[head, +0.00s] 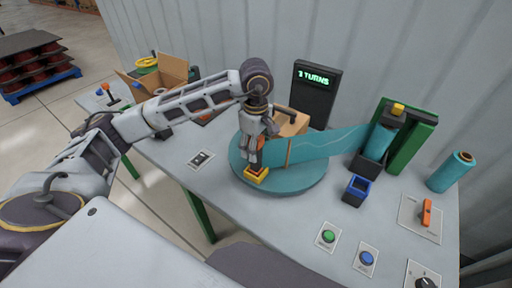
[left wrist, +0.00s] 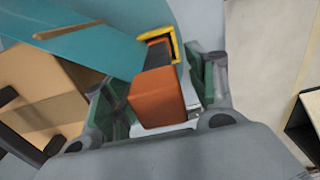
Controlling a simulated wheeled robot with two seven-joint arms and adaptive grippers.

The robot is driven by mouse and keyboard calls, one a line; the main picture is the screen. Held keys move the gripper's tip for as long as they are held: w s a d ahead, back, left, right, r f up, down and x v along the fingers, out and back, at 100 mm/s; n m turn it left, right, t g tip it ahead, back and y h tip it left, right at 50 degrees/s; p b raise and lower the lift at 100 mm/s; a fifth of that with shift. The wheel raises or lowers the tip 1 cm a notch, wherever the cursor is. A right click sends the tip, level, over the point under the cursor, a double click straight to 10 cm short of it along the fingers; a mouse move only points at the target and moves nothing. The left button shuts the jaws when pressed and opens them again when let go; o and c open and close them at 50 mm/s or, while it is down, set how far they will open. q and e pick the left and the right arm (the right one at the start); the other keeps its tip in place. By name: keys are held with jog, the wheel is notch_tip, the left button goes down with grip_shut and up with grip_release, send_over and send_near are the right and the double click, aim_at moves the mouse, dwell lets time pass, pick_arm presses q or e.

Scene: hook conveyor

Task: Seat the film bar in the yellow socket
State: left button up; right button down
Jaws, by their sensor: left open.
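The film bar (left wrist: 157,102), orange with a dark middle, stands upright with the teal film (left wrist: 95,48) running off it. Its far end is inside the yellow socket (left wrist: 176,47) in the left wrist view. In the head view the yellow socket (head: 256,175) sits at the front edge of the teal turntable (head: 305,187). My left gripper (head: 255,158) is directly above the socket. Its fingers (left wrist: 162,100) are open on either side of the bar, with gaps showing. How deep the bar sits is hard to tell. My right gripper is not in view.
A cardboard box (head: 292,126) stands on the turntable behind my gripper, with film across it. The film runs right to a green dispenser (head: 412,140). A blue socket (head: 356,190), a spare roll (head: 451,172) and a display (head: 316,92) reading "3 TURNS" stand nearby. Buttons line the front right.

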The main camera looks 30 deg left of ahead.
pick_arm(q)
jog(key=shift+r, duration=5.65)
jog(key=shift+s, duration=0.1)
